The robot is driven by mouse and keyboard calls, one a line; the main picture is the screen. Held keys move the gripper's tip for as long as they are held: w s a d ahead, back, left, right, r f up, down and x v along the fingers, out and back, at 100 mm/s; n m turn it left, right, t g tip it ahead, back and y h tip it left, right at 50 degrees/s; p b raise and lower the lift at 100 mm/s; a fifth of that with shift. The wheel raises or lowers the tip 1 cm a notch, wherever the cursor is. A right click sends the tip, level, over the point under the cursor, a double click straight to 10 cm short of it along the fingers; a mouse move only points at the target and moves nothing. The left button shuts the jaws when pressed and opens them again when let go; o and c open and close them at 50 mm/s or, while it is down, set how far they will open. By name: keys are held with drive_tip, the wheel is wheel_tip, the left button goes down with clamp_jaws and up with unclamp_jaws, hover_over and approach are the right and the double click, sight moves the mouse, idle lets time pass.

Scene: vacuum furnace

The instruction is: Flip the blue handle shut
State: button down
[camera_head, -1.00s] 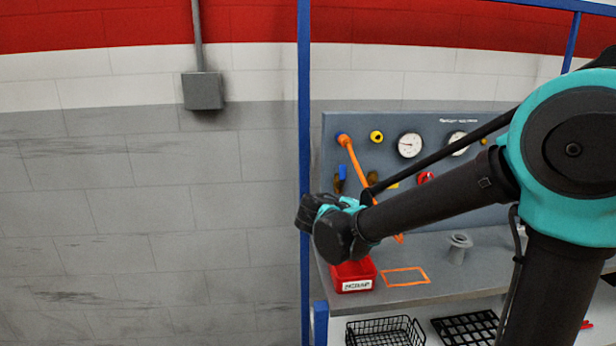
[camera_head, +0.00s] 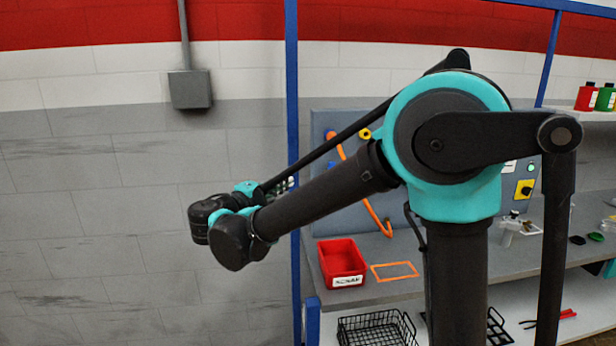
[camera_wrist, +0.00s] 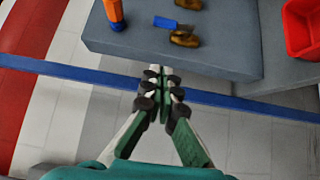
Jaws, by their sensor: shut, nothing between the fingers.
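The blue handle (camera_wrist: 172,24) sits on a brass valve (camera_wrist: 184,39) on the grey panel, near the top of the wrist view. My gripper (camera_wrist: 160,72) is shut and empty, its fingertips below the handle in that picture with a visible gap between them. In the head view my gripper (camera_head: 287,184) is left of the panel, near the blue post. There my arm crosses the panel and hides much of the valve area, so the handle is hard to make out.
A blue frame post (camera_wrist: 75,72) crosses the wrist view behind my fingers. An orange hose end (camera_wrist: 114,12) and a second brass valve (camera_wrist: 188,4) are near the handle. A red bin (camera_head: 341,262) stands on the bench (camera_head: 440,258). The wall side at left is free.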

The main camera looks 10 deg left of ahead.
drive_tip(key=s+d+x, duration=0.1)
drive_tip(key=d+x, duration=0.1)
drive_tip(key=x, duration=1)
drive_tip(key=shift+d, duration=0.45)
drive_tip(key=shift+w+d+r+m+g+y, duration=0.15)
drive_tip(key=shift+d+r+m+g+y, duration=0.15)
drive_tip(key=shift+m+g, duration=0.3)
drive_tip(key=w+d+f+m+g+y, duration=0.1)
drive_tip(key=w+d+m+g+y, duration=0.1)
drive_tip(key=d+m+g+y, duration=0.3)
drive_tip(key=shift+w+d+f+m+y, duration=0.3)
drive_tip(key=shift+d+m+y, duration=0.6)
drive_tip(key=shift+d+y, duration=0.9)
drive_tip(key=shift+s+a+f, duration=0.1)
drive_tip(key=shift+f, duration=0.1)
